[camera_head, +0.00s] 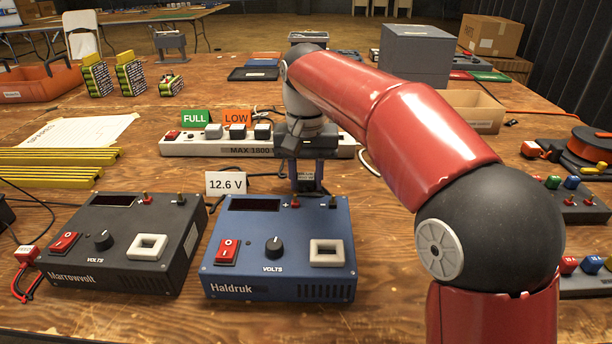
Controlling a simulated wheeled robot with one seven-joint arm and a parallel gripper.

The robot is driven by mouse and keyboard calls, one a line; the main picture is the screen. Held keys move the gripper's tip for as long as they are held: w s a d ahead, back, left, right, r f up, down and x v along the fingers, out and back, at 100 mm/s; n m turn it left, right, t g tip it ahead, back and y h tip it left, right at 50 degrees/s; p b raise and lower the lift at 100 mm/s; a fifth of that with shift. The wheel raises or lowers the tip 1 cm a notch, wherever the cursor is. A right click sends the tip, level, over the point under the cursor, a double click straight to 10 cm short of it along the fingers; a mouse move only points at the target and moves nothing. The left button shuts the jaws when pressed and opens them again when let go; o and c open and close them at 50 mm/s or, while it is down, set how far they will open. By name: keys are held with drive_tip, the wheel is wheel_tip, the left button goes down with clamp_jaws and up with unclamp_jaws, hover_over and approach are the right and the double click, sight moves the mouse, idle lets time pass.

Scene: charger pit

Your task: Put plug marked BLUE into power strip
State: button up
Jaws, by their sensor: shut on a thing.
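The white power strip (205,148) lies across the middle of the table, with a red switch at its left end and several grey and dark plugs (238,131) in its left half. My gripper (308,186) points down in front of the strip's right half, behind the blue Haldruk charger (278,283). It is shut on a small dark thing between its fingers, which looks like a plug. No BLUE marking can be read on it. My gripper and wrist hide part of the strip and its sockets there.
A black Marrowvolt charger (120,230) stands left of the blue one. A 12.6 V card (226,184) stands behind the blue charger. Green FULL (195,118) and orange LOW (237,117) signs stand by the strip. Yellow rods (50,165) lie at left. Dark cords run nearby.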

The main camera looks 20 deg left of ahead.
drive_tip(key=shift+f, duration=0.1)
drive_tip(key=shift+f, duration=0.15)
drive_tip(key=o, duration=1)
drive_tip(key=shift+f+b, duration=0.15)
drive_tip(key=shift+b, duration=0.45)
